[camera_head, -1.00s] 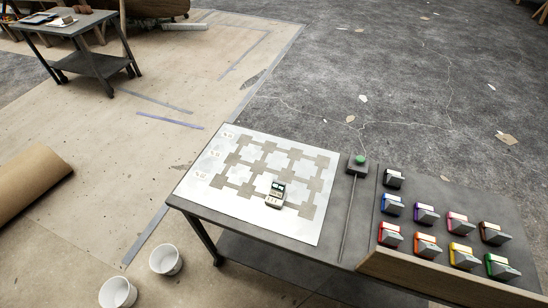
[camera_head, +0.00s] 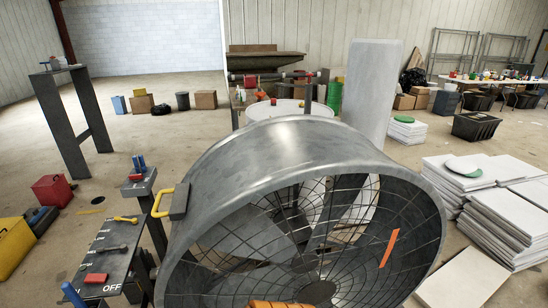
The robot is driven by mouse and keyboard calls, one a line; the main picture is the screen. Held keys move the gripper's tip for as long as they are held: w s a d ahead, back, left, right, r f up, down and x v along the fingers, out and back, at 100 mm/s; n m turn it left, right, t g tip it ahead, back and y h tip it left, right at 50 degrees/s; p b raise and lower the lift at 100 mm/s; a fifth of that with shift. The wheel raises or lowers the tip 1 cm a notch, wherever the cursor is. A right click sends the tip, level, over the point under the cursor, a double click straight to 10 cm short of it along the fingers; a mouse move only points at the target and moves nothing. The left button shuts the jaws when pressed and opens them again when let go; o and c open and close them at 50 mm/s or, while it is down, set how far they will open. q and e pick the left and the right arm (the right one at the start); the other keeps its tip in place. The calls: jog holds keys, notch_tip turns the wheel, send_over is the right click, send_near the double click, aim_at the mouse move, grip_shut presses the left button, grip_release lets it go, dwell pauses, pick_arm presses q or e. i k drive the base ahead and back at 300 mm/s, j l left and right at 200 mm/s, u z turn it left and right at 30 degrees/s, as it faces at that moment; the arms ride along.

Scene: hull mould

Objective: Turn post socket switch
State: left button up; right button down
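A dark panel (camera_head: 112,248) at the lower left carries the word OFF, a yellow lever (camera_head: 126,219), a dark handle (camera_head: 108,249) and a red switch piece (camera_head: 96,278). Behind it a grey box on a post (camera_head: 139,184) bears a blue upright handle (camera_head: 139,163). A blue bar (camera_head: 73,295) shows at the bottom left edge. I cannot tell which of these is the post socket switch. Neither of my grippers is in view.
A large grey drum fan (camera_head: 285,150) with a wire grille fills the middle foreground, with a yellow handle (camera_head: 163,200) on its left side. Stacked white sheets (camera_head: 510,215) stand at right.

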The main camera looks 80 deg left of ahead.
aim_at(135, 178)
jog(key=u, duration=3.9)
jog(key=i+j+z, duration=0.15)
jog(key=j, duration=0.3)
jog(key=i+j+z, duration=0.1)
jog(key=i+j, duration=0.15)
jog(key=j, duration=0.2)
jog(key=i+j+z, duration=0.15)
jog(key=j, duration=0.3)
jog(key=i+j+z, duration=0.1)
jog(key=j, duration=0.4)
jog(key=i+j+z, duration=0.15)
jog(key=j, duration=0.35)
jog(key=i+j+z, duration=0.1)
jog(key=j, duration=0.4)
